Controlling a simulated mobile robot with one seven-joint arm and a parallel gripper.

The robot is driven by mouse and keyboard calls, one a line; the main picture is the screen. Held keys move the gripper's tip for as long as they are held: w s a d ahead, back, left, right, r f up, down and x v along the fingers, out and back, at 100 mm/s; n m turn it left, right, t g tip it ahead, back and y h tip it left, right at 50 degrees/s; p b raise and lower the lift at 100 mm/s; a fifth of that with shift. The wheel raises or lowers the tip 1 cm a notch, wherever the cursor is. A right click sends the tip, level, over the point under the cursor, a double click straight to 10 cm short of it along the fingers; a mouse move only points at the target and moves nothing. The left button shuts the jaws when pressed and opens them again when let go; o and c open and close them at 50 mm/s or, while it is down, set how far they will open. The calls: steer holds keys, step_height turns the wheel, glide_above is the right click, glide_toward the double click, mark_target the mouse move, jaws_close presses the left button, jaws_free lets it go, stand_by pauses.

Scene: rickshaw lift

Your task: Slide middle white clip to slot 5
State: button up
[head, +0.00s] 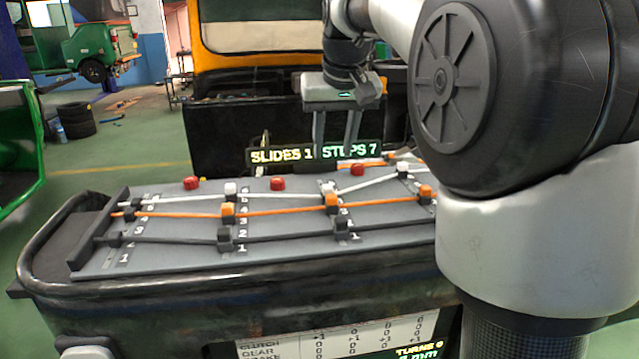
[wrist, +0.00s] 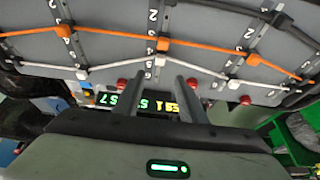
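The middle white clip (head: 328,189) sits on the white cable on the grey slotted panel (head: 170,255). In the wrist view the middle white clip (wrist: 161,60) is just behind the middle orange clip (wrist: 163,45), seemingly beside the small number 5. The white cable bends there. Left (head: 231,189) and right (head: 402,170) white clips show on the same cable. My gripper (head: 335,150) is open and empty, pointing down above the panel's far side. In the wrist view its two fingers (wrist: 158,88) are apart, with the middle white clip lined up between them but not held.
An orange cable and a black cable with their own clips run nearer the panel's front; a black clip (head: 341,228) stands in the middle. Red knobs (head: 277,183) line the far edge. A lit sign (head: 318,152) behind reads SLIDES 1, STEPS 7.

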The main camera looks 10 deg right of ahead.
mark_target(328, 186)
steer(key=b+x, duration=0.2)
steer(key=x, duration=0.9)
steer(key=shift+w+f, duration=0.15)
jaws_close()
